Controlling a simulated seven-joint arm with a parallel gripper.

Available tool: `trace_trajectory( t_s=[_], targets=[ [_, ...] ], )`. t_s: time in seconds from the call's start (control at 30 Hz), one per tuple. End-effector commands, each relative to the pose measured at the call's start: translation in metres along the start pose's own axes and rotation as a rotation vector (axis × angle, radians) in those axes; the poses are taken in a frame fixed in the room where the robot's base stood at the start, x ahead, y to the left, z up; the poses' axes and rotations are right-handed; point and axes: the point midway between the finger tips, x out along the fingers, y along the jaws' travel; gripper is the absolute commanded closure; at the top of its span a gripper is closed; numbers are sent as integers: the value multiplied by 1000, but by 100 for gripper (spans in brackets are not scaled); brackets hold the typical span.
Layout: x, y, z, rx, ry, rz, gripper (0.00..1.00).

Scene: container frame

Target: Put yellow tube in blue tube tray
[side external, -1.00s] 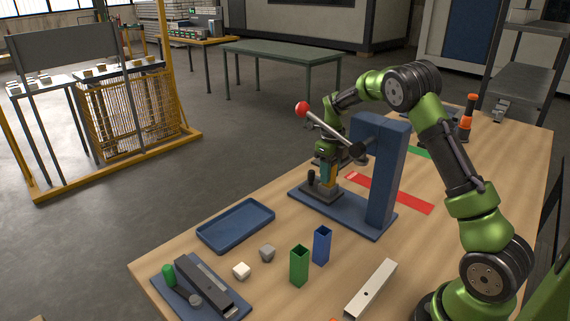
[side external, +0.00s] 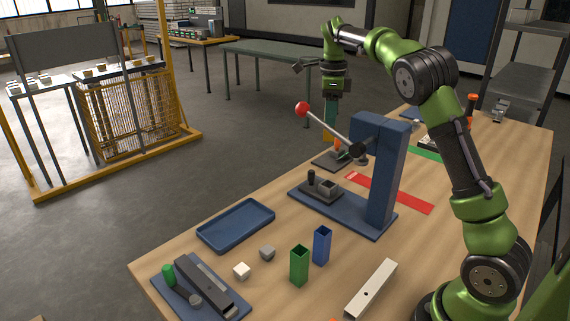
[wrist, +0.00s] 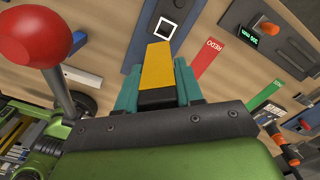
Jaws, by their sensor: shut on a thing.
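My gripper (side external: 329,125) is shut on the yellow tube (wrist: 157,66) and holds it in the air beside the lever press. In the wrist view the tube sits between the teal fingers (wrist: 157,88); in the side external view only a small part of it shows below the fingers. A shallow blue tray (side external: 236,243) lies empty at the table's left edge. An open-topped blue tube (side external: 321,246) and green tube (side external: 299,267) stand upright on the table, front of the press.
The lever press has a blue column (side external: 388,180), a red-knobbed lever (side external: 302,109) and a square socket (side external: 327,187) on its base. A red strip (side external: 395,193) lies behind it. White and grey cubes (side external: 242,271) (side external: 267,253) lie near the tray.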

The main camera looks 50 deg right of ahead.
Motion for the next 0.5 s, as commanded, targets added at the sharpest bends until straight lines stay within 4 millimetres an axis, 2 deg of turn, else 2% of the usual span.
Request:
trace_trajectory(
  t_s=[0.03, 0.2, 0.5],
  targets=[
    [-13, 2, 2, -86, -1, -5, 95],
    [-51, 11, 3, -382, 2, -3, 95],
    [-102, 32, 6, -861, 5, 2, 95]
  ],
)
